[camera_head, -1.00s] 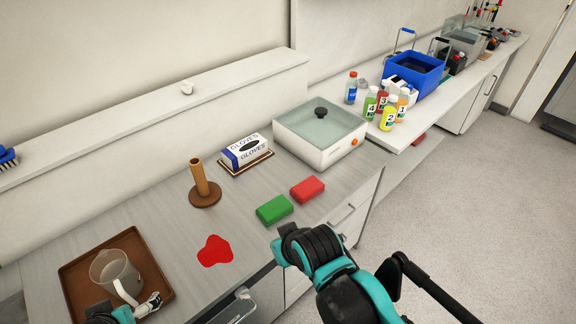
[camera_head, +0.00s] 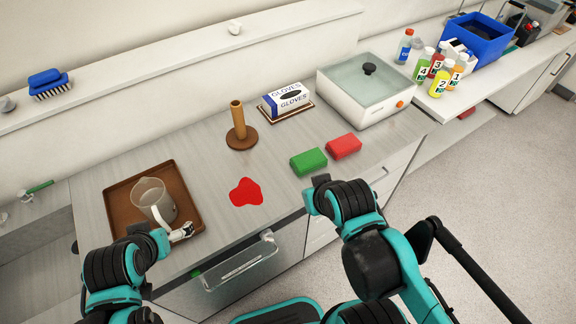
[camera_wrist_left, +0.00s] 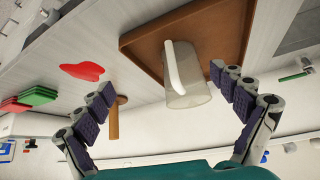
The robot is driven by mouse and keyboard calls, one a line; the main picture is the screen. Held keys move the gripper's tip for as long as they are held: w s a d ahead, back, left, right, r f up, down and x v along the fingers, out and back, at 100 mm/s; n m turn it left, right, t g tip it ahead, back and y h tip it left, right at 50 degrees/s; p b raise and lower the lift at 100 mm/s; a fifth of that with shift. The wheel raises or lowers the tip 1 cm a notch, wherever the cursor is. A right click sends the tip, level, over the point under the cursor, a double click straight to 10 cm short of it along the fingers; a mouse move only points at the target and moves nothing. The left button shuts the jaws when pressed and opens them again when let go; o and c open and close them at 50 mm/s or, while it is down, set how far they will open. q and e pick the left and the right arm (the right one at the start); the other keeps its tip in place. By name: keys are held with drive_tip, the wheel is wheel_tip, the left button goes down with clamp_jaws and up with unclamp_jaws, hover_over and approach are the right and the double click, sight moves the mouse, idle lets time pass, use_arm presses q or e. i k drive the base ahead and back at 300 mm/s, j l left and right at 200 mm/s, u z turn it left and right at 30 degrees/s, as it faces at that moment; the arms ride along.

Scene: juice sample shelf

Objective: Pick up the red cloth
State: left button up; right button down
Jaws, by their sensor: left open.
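A red folded cloth-like block (camera_head: 344,146) lies on the grey counter, touching or nearly touching a green one (camera_head: 308,161). In the left wrist view the red block (camera_wrist_left: 12,103) is at the far left, beside the green one (camera_wrist_left: 38,95). My left gripper (camera_head: 182,233) is open at the tray's front right corner, by the jug's handle and well left of the red block. In its wrist view the spread fingers (camera_wrist_left: 162,82) are empty, with the jug showing between them. My right gripper (camera_head: 320,184) is just in front of the two blocks; its fingers are hidden by the arm.
A clear jug (camera_head: 153,201) with a white handle stands on a brown tray (camera_head: 186,197). A flat red patch (camera_head: 246,192) lies mid-counter. A wooden post (camera_head: 240,130), glove box (camera_head: 287,99) and lidded white bath (camera_head: 370,90) stand behind. A transparent drawer (camera_head: 240,265) sticks out below.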

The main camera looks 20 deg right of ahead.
sight(347, 144)
drive_tip(key=i+l+u, duration=0.1)
drive_tip(key=l+u, duration=0.2)
drive_tip(key=l, duration=0.55)
drive_tip(key=l+u, duration=0.3)
drive_tip(key=l, duration=0.5)
